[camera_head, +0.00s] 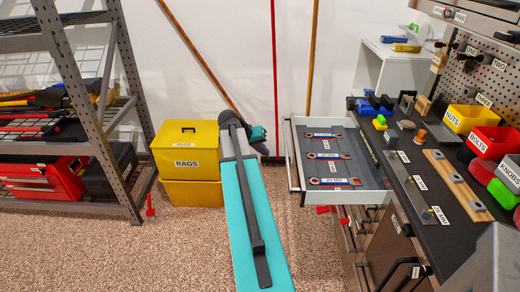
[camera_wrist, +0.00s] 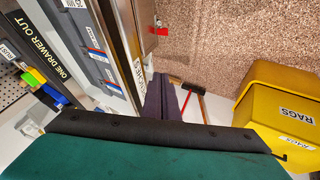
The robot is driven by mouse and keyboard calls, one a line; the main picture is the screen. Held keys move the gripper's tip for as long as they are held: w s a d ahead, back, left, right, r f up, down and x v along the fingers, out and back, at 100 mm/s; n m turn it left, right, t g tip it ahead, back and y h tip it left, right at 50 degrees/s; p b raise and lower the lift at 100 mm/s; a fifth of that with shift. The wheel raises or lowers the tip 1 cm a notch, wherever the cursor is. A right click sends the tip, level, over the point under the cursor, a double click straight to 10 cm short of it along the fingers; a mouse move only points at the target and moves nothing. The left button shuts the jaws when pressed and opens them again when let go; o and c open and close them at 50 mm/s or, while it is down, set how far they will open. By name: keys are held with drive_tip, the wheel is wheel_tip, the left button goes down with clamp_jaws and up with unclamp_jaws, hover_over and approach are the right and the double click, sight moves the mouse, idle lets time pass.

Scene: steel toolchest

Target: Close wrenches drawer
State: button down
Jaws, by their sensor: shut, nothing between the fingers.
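The wrenches drawer (camera_head: 372,196) is pulled out to the left from the steel toolchest. Wrenches (camera_head: 330,156) with size labels lie on its grey liner. In the wrist view, its pale front (camera_wrist: 122,48) carries a partly hidden label ending in "CHES". My gripper (camera_wrist: 165,92) shows there as two dark fingers shut together, empty, close to the outer side of the drawer front; contact cannot be told.
Yellow rag bins (camera_head: 186,165) stand left of my arm, near a metal shelf rack (camera_head: 120,90). Poles lean on the back wall. The worktop (camera_head: 440,235) right of the drawer holds tools and colored bins (camera_head: 463,118). Speckled floor is clear below the drawer's left end.

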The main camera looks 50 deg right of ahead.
drive_tip(key=s+d+f+p, duration=0.2)
drive_tip(key=s+d+f, duration=0.2)
drive_tip(key=d, duration=0.1)
drive_tip(key=shift+d+f+p, duration=0.35)
drive_tip(key=shift+d+f, duration=0.05)
drive_tip(key=shift+s, duration=0.1)
